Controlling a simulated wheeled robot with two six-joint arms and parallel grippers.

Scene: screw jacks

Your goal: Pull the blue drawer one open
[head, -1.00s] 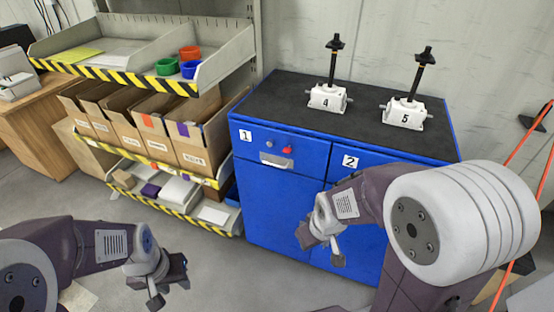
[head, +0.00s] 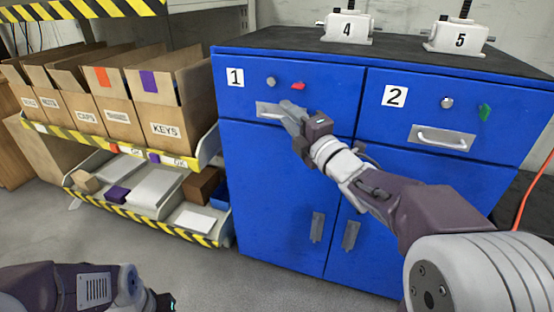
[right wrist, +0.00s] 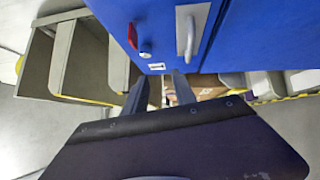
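Blue drawer one (head: 240,98), marked with a white "1" label, is shut in the upper left of the blue cabinet. Its front has a round knob (head: 271,81), a red lever (head: 298,86) and a handle plate (head: 266,110). My right gripper (head: 288,112) is in front of the plate's right part and hides some of it. In the right wrist view the fingers (right wrist: 163,88) are apart and empty, and the handle (right wrist: 188,36) is beyond their tips, not between them. Only part of my left gripper (head: 163,301) shows at the bottom edge.
Drawer two (head: 380,120) beside it has a green lever (head: 485,112) and its own handle (head: 442,138). Cabinet doors with two handles are below. Numbered screw jacks (head: 348,28) stand on top. A shelf rack (head: 205,150) with cardboard boxes stands close on the left.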

